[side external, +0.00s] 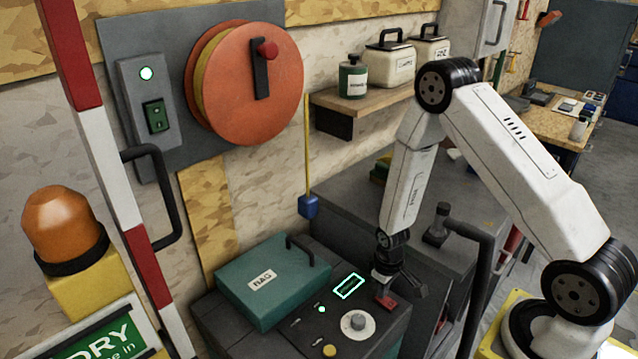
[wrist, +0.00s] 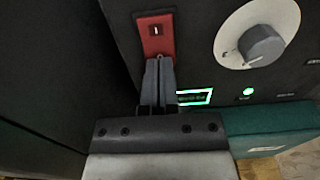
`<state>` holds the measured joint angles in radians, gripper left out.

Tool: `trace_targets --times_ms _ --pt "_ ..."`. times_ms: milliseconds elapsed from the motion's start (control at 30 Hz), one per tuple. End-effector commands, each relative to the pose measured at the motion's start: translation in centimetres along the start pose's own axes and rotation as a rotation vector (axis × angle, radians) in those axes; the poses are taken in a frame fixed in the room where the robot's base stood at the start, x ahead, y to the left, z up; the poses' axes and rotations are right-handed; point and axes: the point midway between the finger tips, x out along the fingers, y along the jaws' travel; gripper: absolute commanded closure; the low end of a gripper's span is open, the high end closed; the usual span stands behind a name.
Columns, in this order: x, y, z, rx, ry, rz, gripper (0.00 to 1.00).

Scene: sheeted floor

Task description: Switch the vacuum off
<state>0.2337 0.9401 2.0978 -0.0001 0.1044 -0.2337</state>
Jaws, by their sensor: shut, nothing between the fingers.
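The vacuum is a dark box (side external: 265,343) with a control panel on top. Its red switch (side external: 386,302) sits at the panel's right edge, and the wrist view shows it as a red plate (wrist: 155,35) with a small dark insert bearing a light mark. A green-outlined display (side external: 348,286) and a small green lamp (side external: 322,309) are lit. My gripper (side external: 386,292) points down at the switch. In the wrist view its fingers (wrist: 159,62) are together, empty, with the tips at the lower edge of the red plate. I cannot tell whether they touch it.
A pale round dial (side external: 358,323) and a yellow button (side external: 329,350) are on the same panel. A teal box labelled BAG (side external: 272,283) stands left of the display. A dark cabinet (side external: 345,205) is behind, and a dark handle (side external: 484,260) rises at the right.

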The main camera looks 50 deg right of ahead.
Motion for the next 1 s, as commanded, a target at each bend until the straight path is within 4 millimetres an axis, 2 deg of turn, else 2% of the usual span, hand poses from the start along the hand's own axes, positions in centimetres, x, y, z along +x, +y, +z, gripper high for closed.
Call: trace_targets --times_ms 767,1000 --pt "0.84 0.01 -0.02 0.000 0.001 0.000 1.00" --pt "0.50 0.01 -0.05 0.000 0.001 0.000 1.00"
